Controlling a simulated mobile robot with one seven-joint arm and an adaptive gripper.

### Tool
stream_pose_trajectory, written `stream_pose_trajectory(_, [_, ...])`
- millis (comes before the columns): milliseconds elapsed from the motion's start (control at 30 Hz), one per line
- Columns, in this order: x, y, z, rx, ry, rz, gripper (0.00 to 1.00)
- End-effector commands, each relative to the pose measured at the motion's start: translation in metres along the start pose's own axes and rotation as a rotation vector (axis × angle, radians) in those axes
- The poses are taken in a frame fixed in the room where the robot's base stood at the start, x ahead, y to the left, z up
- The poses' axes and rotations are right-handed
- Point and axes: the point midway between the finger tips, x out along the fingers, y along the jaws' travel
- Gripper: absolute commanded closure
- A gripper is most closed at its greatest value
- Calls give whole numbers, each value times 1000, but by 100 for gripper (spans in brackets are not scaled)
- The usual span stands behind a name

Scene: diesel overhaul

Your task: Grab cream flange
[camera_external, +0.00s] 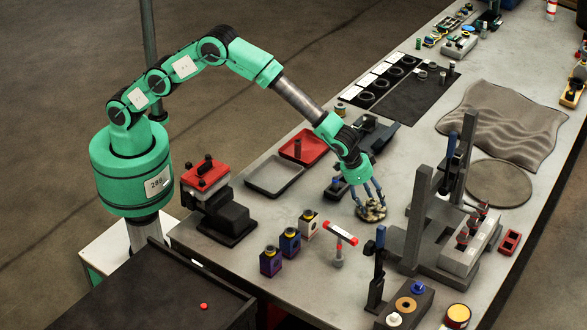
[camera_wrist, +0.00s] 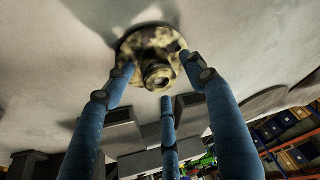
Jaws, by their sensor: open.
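The cream flange (camera_external: 371,212) is a round, dark-stained disc with a raised hub, lying on the grey bench. In the wrist view the flange (camera_wrist: 152,48) is at the top middle, its hub facing my camera. My gripper (camera_external: 369,200) points down just above the flange, with its three blue fingers apart. In the wrist view my gripper (camera_wrist: 160,75) has one fingertip at the left of the flange, one at the right and one below. The side fingertips overlap the flange's edge in the picture; I cannot tell whether they touch it.
A grey upright fixture (camera_external: 415,220) stands close to the right. Small bottles (camera_external: 290,240) are at the front left, and a grey tray (camera_external: 274,176) and a red tray (camera_external: 304,146) lie behind.

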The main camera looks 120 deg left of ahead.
Motion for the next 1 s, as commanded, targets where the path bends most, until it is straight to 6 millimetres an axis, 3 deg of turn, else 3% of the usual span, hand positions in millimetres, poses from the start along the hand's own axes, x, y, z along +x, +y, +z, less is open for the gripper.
stream_pose_trajectory(267, [0,0,0,0,0,0,47])
stream_pose_trajectory(533, [0,0,0,0,0,0,100])
stream_pose_trajectory(1000, [-9,0,-5,0,3,1,100])
